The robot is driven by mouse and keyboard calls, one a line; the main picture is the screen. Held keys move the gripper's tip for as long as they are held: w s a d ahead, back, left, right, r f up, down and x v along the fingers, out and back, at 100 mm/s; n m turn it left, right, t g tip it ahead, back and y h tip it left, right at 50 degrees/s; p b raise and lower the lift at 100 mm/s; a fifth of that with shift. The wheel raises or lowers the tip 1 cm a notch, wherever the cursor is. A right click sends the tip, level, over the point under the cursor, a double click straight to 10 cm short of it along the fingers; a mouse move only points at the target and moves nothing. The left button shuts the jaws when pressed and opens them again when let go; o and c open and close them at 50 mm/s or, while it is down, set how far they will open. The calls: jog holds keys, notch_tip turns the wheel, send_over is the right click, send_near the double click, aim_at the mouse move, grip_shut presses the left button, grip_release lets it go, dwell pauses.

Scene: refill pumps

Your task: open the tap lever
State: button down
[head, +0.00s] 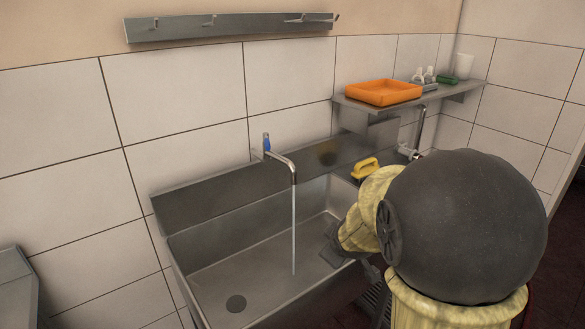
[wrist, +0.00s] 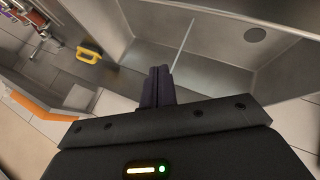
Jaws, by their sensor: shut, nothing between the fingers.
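The tap (head: 284,163) is mounted at the back of the steel sink (head: 250,262). Its blue lever (head: 266,142) stands upright at the wall end of the spout. A thin straight stream of water (head: 294,230) falls from the spout into the basin. The stream (wrist: 182,45) and the basin (wrist: 225,35) also show in the wrist view, but I cannot make out the lever there. My gripper (wrist: 159,72) is shut and empty, its two dark fingers together. In the head view my arm largely hides it; it is low over the sink's right side, apart from the lever.
A yellow-handled brush or scrubber (head: 366,167) sits on the ledge right of the basin. A wall shelf (head: 440,93) above holds an orange tray (head: 383,92), small bottles and a white cup (head: 463,66). A hook rail (head: 230,27) hangs above. The space left of the tap is clear.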

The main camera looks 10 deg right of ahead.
jog(key=s+a+f+m+g, duration=0.1)
jog(key=s+f+m+g, duration=0.2)
jog(key=s, duration=0.5)
jog(key=s+a+f+m+g+y, duration=0.1)
jog(key=s+a+f+m+g, duration=0.1)
jog(key=s+m, duration=0.3)
jog(key=s+f+g, duration=0.1)
jog(key=s, duration=0.3)
jog(key=shift+f, duration=0.1)
